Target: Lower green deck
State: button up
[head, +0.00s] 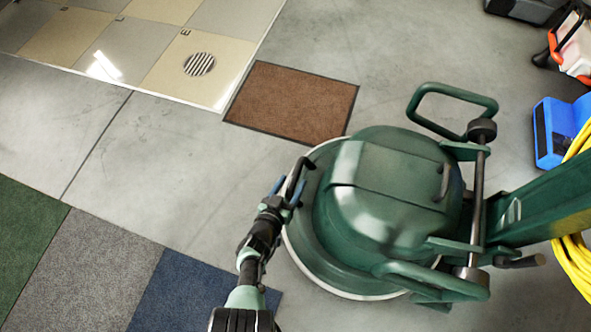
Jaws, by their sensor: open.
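The green deck (385,205) is the rounded body of a floor buffer, resting near the middle of the floor with a pale rim around its base. A dark handle (299,170) stands at its left edge. My gripper (287,190) is open, with blue-tipped fingers at this handle. I cannot tell whether the fingers touch it or stand on both sides of it. The deck's underside and any pad below it are hidden.
A brown mat (292,102) lies behind the deck. Glossy tiles (130,55) with a drain cover are at the back left; green, grey and blue carpet squares (85,265) are at the front left. A blue box (555,130) and yellow cable (574,262) are at right. Bare concrete lies left.

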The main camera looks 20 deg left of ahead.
jog(key=p+v, duration=0.4)
jog(key=v, duration=0.3)
jog(key=shift+s, duration=0.35)
jog(key=shift+r, duration=0.15)
